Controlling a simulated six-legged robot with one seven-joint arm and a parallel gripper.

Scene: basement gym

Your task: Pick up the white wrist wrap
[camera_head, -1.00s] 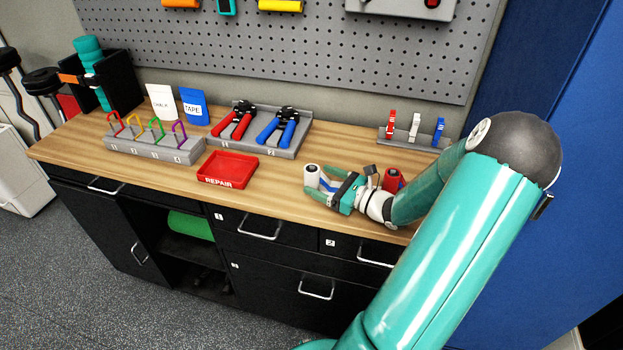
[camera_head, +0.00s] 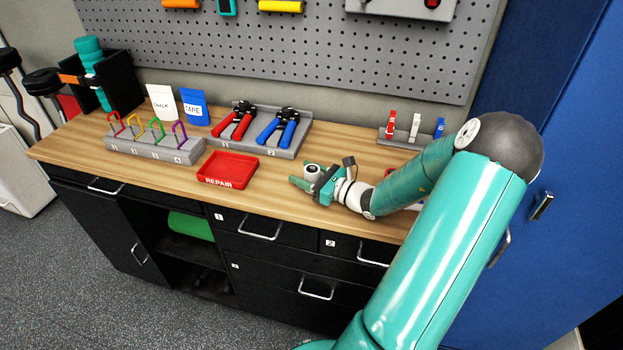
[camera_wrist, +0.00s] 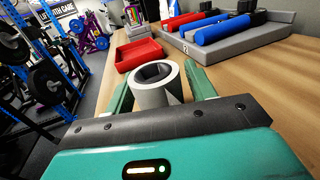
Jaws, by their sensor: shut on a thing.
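The white wrist wrap (camera_wrist: 155,88) is a white roll with a dark hollow centre. In the wrist view it stands between the two green fingers of my gripper (camera_wrist: 160,90), which is shut on it. In the head view my gripper (camera_head: 307,185) is over the front middle of the wooden bench, right of the red tray. Only the top of the white wrap (camera_head: 312,169) shows there, the rest hidden by the fingers. I cannot tell whether its base touches the bench.
The red REPAIR tray (camera_head: 228,170) lies just left of my gripper. Pliers in a grey holder (camera_head: 286,145) stand behind. A grey rack with coloured clips (camera_head: 414,141) is at the back right. A red item (camera_head: 389,172) is partly hidden behind my arm.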

